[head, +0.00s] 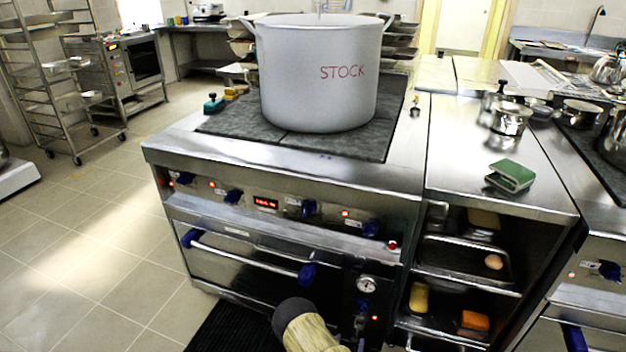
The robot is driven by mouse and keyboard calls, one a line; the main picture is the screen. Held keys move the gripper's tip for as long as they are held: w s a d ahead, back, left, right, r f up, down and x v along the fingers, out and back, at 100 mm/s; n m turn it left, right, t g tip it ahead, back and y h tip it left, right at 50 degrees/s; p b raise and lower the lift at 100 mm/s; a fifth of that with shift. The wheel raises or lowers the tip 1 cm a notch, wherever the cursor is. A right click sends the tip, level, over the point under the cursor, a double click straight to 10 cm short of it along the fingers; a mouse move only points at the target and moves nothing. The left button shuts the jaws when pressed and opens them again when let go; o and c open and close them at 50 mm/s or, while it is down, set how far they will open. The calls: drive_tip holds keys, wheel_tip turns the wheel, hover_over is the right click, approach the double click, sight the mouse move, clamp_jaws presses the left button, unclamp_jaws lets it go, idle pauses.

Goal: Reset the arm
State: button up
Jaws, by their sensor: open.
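My gripper and its fingertips are not in this view. A rounded part with a dark end and a beige body shows at the bottom centre, in front of the oven; I cannot tell whether it is part of my arm. A large pale stockpot (313,85) marked STOCK stands upright on the dark cooktop (245,128) of the steel range. Its inside is hidden, and a small pale shape at its top edge is too unclear to identify.
The oven door handle (245,258) and blue knobs stick out at the range front. At right, a steel counter (470,150) holds a green sponge (511,176) and a small pot (511,120), above open shelves. Tiled floor (95,240) is clear at left, before a wheeled rack (45,80).

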drive_tip(key=w+a+r+m+g+y, duration=0.1)
drive_tip(key=w+r+g+y, duration=0.15)
drive_tip(key=r, duration=0.75)
drive_tip(key=w+a+r+g+y, duration=0.1)
drive_tip(key=w+r+g, duration=0.25)
drive_tip(key=r, duration=0.55)
drive_tip(key=s+d+r+n+g+y+p, duration=0.1)
drive_tip(key=s+d+r+n+g, duration=0.15)
drive_tip(key=s+r, duration=0.9)
drive_tip(key=s+d+r+n+g+y, duration=0.1)
drive_tip(key=s+d+r+g, duration=0.2)
drive_tip(key=s+r, duration=0.8)
wheel_tip(320, 180, up, 26)
drive_tip(key=p, duration=2.7)
drive_tip(key=shift+s+f, duration=0.15)
drive_tip(key=shift+s, duration=0.2)
drive_tip(key=shift+d, duration=0.1)
